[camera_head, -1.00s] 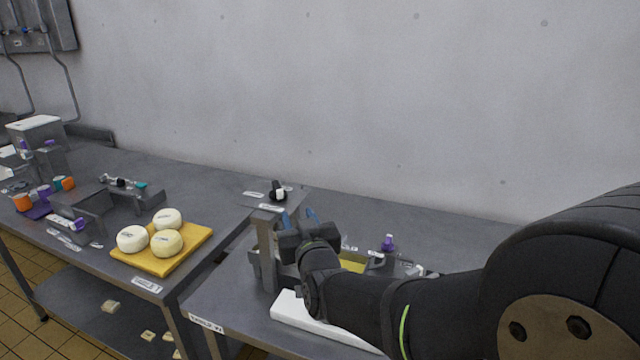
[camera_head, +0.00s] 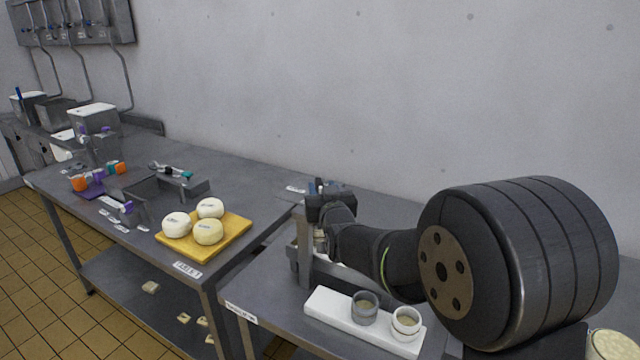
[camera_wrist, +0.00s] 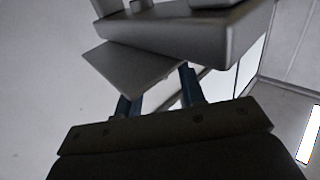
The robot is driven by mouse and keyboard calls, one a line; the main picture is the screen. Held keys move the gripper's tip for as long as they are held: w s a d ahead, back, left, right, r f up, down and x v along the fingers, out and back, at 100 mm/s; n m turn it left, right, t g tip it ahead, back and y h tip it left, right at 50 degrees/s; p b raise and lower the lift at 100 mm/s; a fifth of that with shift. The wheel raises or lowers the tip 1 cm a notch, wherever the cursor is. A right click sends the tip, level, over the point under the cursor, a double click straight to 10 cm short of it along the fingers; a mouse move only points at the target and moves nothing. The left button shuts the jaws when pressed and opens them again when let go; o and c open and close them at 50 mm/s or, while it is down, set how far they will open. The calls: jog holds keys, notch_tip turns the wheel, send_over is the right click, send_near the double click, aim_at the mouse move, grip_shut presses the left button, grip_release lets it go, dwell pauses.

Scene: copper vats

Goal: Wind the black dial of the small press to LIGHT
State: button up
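The small press shows in the head view as a grey upright frame (camera_head: 304,252) on the right-hand table. A white label (camera_head: 296,189) lies at the left of its top. I cannot make out the black dial now; my arm covers that area. My gripper (camera_head: 318,187) is at the top of the press, its blue fingers partly hidden. In the wrist view, the fingers of my gripper (camera_wrist: 158,88) stand apart, with a grey plate (camera_wrist: 140,68) across their tips. I see nothing held between them, but the tips are partly hidden.
A white board (camera_head: 330,305) with two small cups (camera_head: 364,308) lies in front of the press. On the left table are a yellow board (camera_head: 240,232) with three white cheeses (camera_head: 208,231) and a grey fixture (camera_head: 150,190). A gap separates the tables. The wall stands behind.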

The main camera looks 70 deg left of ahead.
aim_at(320, 182)
jog(key=shift+w+a, duration=0.15)
jog(key=shift+a, duration=1.6)
grip_shut()
jog(key=shift+r+m+t, duration=0.15)
jog(key=shift+m+t, duration=0.25)
jog(key=shift+t, duration=0.3)
jog(key=shift+m+t+h, duration=0.5)
jog(key=shift+m+t, duration=0.7)
jog(key=shift+t, duration=0.6)
grip_release()
